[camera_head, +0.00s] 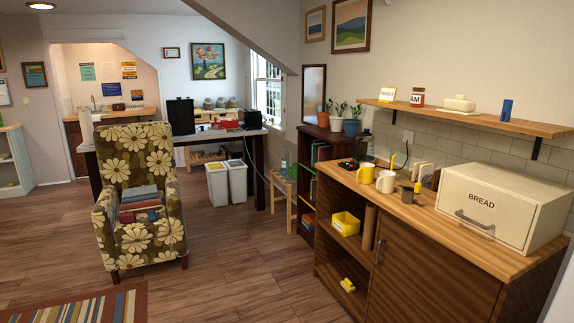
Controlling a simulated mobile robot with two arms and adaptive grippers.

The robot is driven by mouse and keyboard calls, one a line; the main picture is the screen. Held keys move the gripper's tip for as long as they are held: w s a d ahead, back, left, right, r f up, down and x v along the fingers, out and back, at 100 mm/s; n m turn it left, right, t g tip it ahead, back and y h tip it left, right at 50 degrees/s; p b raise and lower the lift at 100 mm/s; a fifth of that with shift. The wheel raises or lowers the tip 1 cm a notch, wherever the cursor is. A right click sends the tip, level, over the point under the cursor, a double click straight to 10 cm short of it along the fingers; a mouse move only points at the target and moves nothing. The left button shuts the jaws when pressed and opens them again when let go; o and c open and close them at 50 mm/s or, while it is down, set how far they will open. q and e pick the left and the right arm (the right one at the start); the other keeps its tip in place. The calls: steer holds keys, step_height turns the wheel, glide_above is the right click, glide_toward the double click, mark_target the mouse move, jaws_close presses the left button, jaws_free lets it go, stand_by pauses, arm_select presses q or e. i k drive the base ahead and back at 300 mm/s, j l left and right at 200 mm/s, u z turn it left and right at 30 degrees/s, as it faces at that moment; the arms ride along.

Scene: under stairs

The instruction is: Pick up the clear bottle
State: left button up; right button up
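Neither of my grippers is in view.
On the counter are a yellow mug (386,181), another mug (366,172) and a bread box (502,204). A wall shelf (470,118) hangs above. A flowered armchair (137,180) stands at left. Open wooden floor (225,265) lies between the chair and the counter.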

mark_target(285, 153)
steer(key=u, duration=0.2)
steer(key=i, duration=3.55)
steer(key=i+z, duration=0.1)
steer(key=i, duration=1.65)
steer(key=i+j, duration=0.15)
steer(key=i, duration=1.6)
